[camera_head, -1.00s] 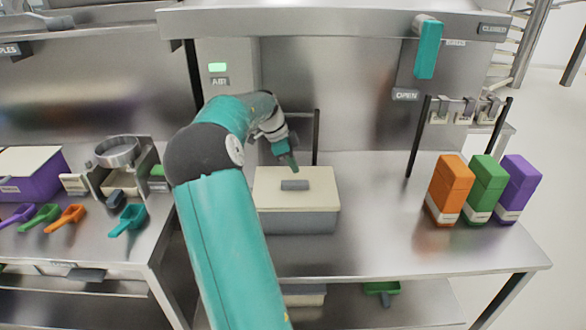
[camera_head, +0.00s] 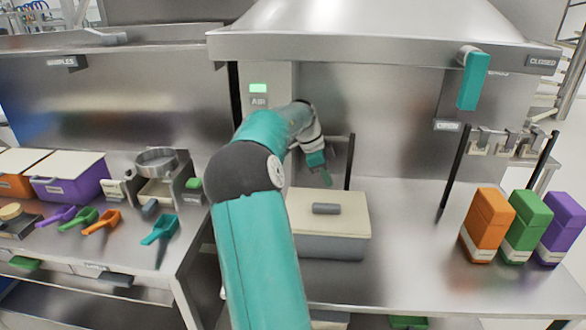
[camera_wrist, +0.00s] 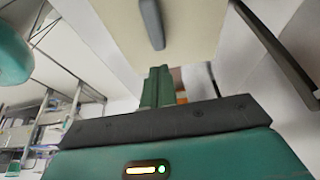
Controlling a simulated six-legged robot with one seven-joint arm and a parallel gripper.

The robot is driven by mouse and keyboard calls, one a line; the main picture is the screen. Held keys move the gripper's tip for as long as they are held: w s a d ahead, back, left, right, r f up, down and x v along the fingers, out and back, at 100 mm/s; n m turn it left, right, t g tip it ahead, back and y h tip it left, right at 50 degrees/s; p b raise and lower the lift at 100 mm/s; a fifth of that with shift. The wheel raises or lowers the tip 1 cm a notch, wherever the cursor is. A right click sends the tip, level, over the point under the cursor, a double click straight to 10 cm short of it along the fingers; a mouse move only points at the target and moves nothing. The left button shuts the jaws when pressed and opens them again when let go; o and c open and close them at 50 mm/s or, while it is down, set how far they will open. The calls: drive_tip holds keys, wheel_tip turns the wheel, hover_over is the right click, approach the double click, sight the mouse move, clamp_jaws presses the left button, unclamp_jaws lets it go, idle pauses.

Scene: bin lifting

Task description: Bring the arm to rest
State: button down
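My arm (camera_head: 255,250) reaches up from the bottom of the head view and bends over toward the back of the steel bench. My gripper (camera_head: 325,177) hangs above the back part of a grey bin with a cream lid (camera_head: 345,203), apart from it. In the wrist view, the green fingers (camera_wrist: 158,86) lie close together with nothing visible between them. The lid (camera_wrist: 195,30) and its grey handle (camera_wrist: 152,22) fill the top of that view. The bin stands on the bench with its lid on.
Orange (camera_head: 487,225), green (camera_head: 528,226) and purple (camera_head: 562,228) boxes stand at the right of the bench (camera_head: 410,270). A dark post (camera_head: 351,160) rises behind the bin. A side counter at left holds coloured scoops (camera_head: 160,229) and a purple bin (camera_head: 70,180). A hood hangs overhead.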

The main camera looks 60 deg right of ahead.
drive_tip(key=w+a+r+n+t, duration=0.25)
drive_tip(key=a+n, duration=0.25)
drive_tip(key=a, duration=0.5)
drive_tip(key=w+a+r+n+t+y, duration=0.15)
drive_tip(key=w+a+n, duration=0.3)
drive_tip(key=a, duration=0.65)
drive_tip(key=w+a+r+n+t+h, duration=0.1)
drive_tip(key=w+a+r+n+t, duration=0.15)
drive_tip(key=a+n, duration=0.55)
drive_tip(key=s+a+n+t, duration=0.1)
drive_tip(key=s+a+n, duration=0.2)
drive_tip(key=a, duration=0.6)
drive_tip(key=s+a+f+n+t+y, duration=0.1)
drive_tip(key=s+a+n, duration=0.2)
drive_tip(key=a, duration=0.6)
drive_tip(key=s+a+n+t, duration=0.1)
drive_tip(key=s+a+n, duration=0.3)
drive_tip(key=a+n, duration=0.3)
drive_tip(key=shift+a+f, duration=0.3)
drive_tip(key=shift+a, duration=0.6)
